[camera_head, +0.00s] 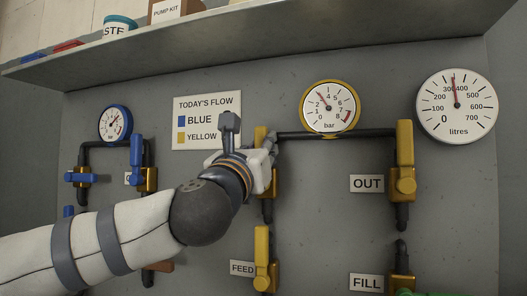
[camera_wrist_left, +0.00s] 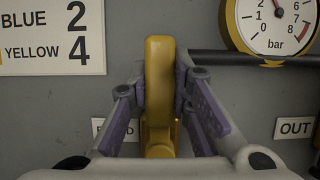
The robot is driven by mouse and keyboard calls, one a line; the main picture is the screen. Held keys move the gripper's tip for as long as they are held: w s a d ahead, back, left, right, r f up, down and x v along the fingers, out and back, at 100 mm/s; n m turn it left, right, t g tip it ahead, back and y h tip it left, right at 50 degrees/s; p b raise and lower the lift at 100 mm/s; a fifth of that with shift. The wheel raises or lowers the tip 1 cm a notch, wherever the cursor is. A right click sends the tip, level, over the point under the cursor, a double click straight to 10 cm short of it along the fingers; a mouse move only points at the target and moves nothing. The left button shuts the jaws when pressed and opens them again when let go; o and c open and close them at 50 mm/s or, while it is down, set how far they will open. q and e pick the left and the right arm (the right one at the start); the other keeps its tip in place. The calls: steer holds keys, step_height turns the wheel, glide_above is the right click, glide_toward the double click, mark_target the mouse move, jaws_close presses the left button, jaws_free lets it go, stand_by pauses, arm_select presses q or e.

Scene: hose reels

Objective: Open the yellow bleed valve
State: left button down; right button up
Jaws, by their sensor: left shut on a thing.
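The yellow bleed valve's handle (camera_wrist_left: 160,80) stands upright between the fingers of my left gripper (camera_wrist_left: 161,98) in the left wrist view. The fingers are shut on it from both sides. Behind it, a label (camera_wrist_left: 115,130) is partly covered; only a "B" and a "D" show clearly. In the head view, my left gripper (camera_head: 270,158) covers most of this valve, and the handle's top (camera_head: 261,136) shows above the fingers. The valve sits left of the yellow-rimmed bar gauge (camera_head: 331,107), at the pipe's left end. My right gripper is not in view.
The yellow OUT valve (camera_head: 404,160) at right has an upright handle. The yellow FEED valve (camera_head: 263,262) is below my gripper. Blue valves (camera_head: 137,152) are at left. A sign (camera_head: 207,118) and litres dial (camera_head: 457,106) are on the panel. A shelf (camera_head: 250,38) overhangs it.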

arm_select(q)
steer(key=shift+r, duration=0.1)
steer(key=c, duration=1.4)
jaws_free()
steer(key=shift+c, duration=0.2)
steer(key=v, duration=1.2)
